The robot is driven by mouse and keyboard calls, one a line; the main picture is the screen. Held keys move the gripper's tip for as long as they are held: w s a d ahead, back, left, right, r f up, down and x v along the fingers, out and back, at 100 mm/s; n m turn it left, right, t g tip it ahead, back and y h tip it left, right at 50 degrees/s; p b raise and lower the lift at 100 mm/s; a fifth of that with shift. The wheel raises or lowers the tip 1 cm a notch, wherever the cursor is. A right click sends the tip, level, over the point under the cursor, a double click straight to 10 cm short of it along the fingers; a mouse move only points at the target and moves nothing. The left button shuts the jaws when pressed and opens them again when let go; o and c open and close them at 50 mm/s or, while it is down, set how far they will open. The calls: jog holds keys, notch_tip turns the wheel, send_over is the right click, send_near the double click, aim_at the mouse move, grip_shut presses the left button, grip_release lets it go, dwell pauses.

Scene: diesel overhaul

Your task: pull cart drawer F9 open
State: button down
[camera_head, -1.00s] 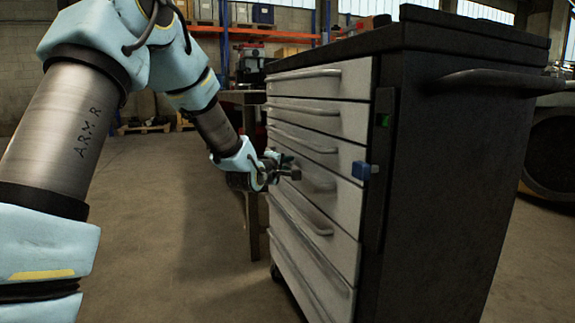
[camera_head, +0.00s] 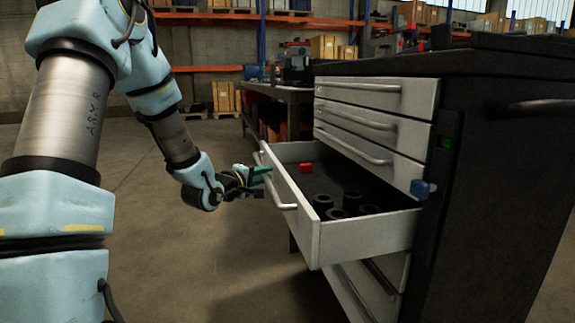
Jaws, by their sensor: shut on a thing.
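A dark cart with light grey drawers stands on the right. One drawer (camera_head: 367,237), below three shut ones, is pulled well out to the left. I see no label F9 on it. My gripper (camera_head: 262,172) is at the far end of this drawer's front, shut on its bar handle (camera_head: 276,190). The fingertips are small and partly hidden by the drawer front and my wrist. Inside the drawer lie a small red block (camera_head: 306,168) and several dark round parts (camera_head: 337,213).
Shut drawers (camera_head: 375,97) sit above the open one, and more drawers (camera_head: 352,290) below. A blue latch piece (camera_head: 422,188) is on the cart's front corner post. A workbench (camera_head: 280,95) stands behind. The floor (camera_head: 215,255) left of the drawer is clear.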

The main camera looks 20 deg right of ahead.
jog(key=shift+w+a+p, duration=0.15)
jog(key=shift+a+p, duration=0.15)
jog(key=shift+a, duration=1)
jog(key=c, duration=1.1)
grip_release()
jog(key=p+v, duration=0.2)
jog(key=v, duration=0.8)
jog(key=shift+s+a, duration=0.2)
jog(key=shift+a, duration=0.1)
